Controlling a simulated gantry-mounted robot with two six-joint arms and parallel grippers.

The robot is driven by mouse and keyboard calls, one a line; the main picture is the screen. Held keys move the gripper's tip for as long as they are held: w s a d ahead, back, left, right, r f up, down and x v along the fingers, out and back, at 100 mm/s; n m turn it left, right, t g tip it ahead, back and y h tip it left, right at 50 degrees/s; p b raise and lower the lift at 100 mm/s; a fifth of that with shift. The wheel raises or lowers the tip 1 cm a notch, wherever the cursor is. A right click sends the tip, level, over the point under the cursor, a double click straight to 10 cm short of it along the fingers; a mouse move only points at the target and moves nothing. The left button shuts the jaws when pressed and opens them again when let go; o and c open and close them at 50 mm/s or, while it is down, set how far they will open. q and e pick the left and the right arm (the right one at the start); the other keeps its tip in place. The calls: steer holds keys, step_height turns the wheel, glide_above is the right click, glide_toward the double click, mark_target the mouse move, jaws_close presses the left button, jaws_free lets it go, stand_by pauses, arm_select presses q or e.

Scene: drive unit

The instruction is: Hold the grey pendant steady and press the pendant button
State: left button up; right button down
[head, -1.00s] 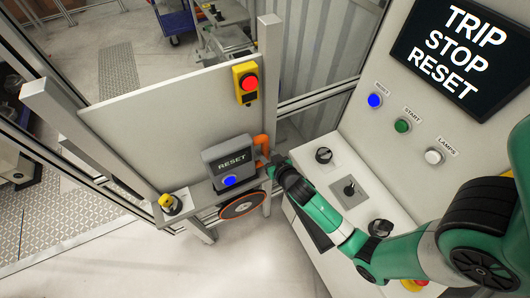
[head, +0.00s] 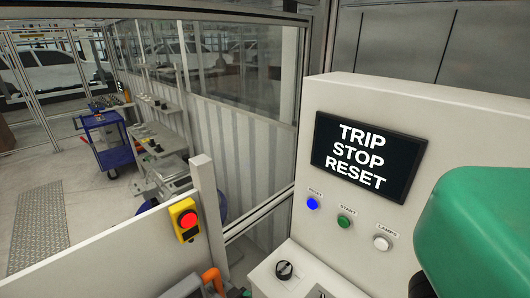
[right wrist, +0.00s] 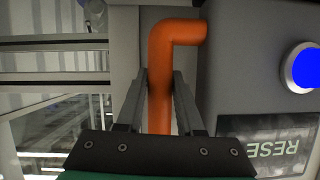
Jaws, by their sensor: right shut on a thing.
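The grey pendant (right wrist: 250,75) fills the right side of the right wrist view, with its blue button (right wrist: 303,67) at the right edge and a partly cut-off, upside-down RESET label (right wrist: 270,148). Its orange handle (right wrist: 180,34) runs between the fingers of my right gripper (right wrist: 161,85), which is shut on it. In the head view only the top of the orange handle (head: 214,279) and a sliver of the pendant show at the bottom edge; the button is out of that view. My left gripper is in neither view.
A control cabinet with a TRIP STOP RESET screen (head: 362,156) stands right, with blue (head: 312,203), green (head: 344,221) and white (head: 382,243) buttons. A yellow box with a red button (head: 186,219) hangs on the panel. A blue cart (head: 107,140) stands behind.

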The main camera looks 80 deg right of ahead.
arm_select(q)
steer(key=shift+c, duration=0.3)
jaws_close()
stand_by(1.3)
